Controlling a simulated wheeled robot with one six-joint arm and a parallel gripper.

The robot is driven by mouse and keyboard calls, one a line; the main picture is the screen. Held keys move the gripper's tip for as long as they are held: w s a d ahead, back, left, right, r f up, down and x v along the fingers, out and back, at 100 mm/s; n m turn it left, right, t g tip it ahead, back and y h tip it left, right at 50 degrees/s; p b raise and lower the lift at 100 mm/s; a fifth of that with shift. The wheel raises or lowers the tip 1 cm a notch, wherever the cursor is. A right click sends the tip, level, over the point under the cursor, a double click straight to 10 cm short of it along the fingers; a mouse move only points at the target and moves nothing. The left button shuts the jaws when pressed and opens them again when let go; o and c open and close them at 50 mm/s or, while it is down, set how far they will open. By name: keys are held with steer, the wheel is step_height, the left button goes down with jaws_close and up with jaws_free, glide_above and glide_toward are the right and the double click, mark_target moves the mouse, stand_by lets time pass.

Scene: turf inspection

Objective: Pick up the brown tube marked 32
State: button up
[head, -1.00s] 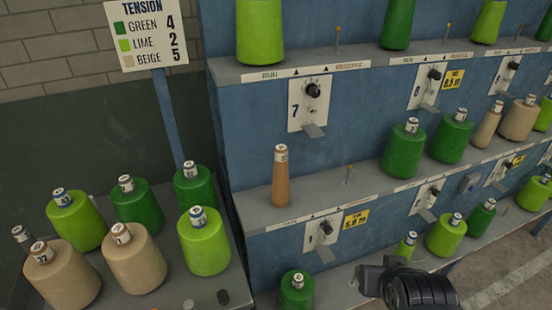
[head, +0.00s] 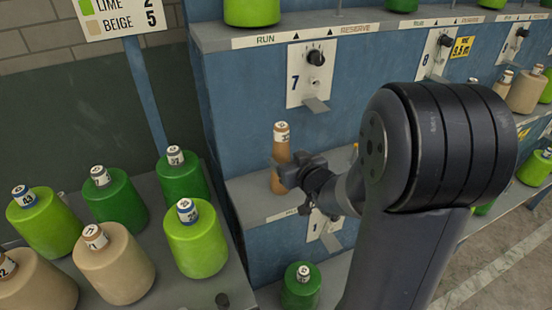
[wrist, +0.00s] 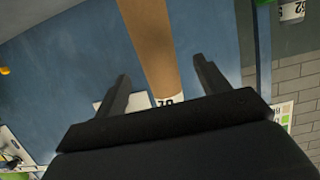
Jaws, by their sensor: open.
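The brown tube (head: 281,143) is slim and tapered, with a white label at its top. It stands upright on the middle shelf (head: 243,198) of the blue frame. My gripper (head: 283,170) is at the tube's lower half in the head view, covering part of it. In the wrist view the tube (wrist: 148,40) runs in from the top edge, between the two open fingers (wrist: 162,82). Its label end is partly hidden by the gripper body, so the number is not clearly readable. I cannot tell whether a finger touches it.
Green, lime and beige cones, including a lime cone (head: 195,245), stand on the left bench. A dial plate (head: 314,75) with a protruding tab is above the tube. A green cone (head: 301,286) stands below. My arm hides much of the right side.

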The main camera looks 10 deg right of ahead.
steer(key=shift+f+p+x, duration=0.15)
steer(key=shift+p+x, duration=0.15)
steer(key=shift+x, duration=1.65)
steer(key=shift+f+p+x, duration=0.1)
steer(key=shift+p+x, duration=0.2)
steer(key=shift+x, duration=1.7)
steer(key=shift+d, duration=0.1)
steer(key=c, duration=1.1)
